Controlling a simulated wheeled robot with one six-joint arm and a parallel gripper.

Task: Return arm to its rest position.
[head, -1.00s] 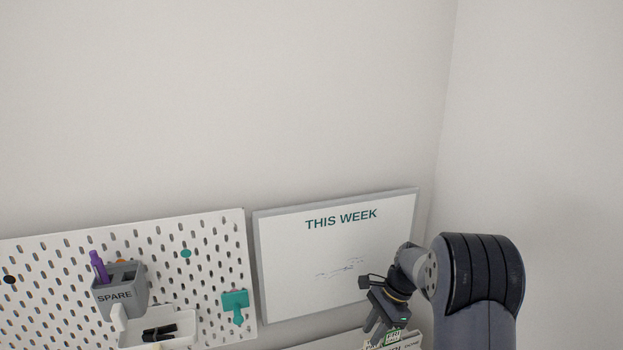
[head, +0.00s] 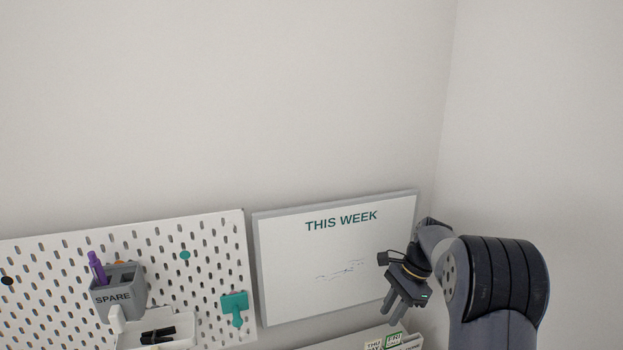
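My gripper (head: 393,304) shows in the head view at the lower right, in front of the right part of the whiteboard (head: 292,254). Its two fingers point down and to the left, with a gap between them, and nothing shows between them. The fingertips appear above the box of labelled cards (head: 375,344) at the bottom edge, apart from it as far as I can see. My arm rises from the bottom right and bends over to the gripper.
A white pegboard (head: 70,256) at left holds a grey SPARE cup (head: 118,294) with a purple pen (head: 97,266), a teal clip (head: 235,308) and a white tray (head: 180,346) with a black item. Bare wall fills the upper view. The desk is out of view.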

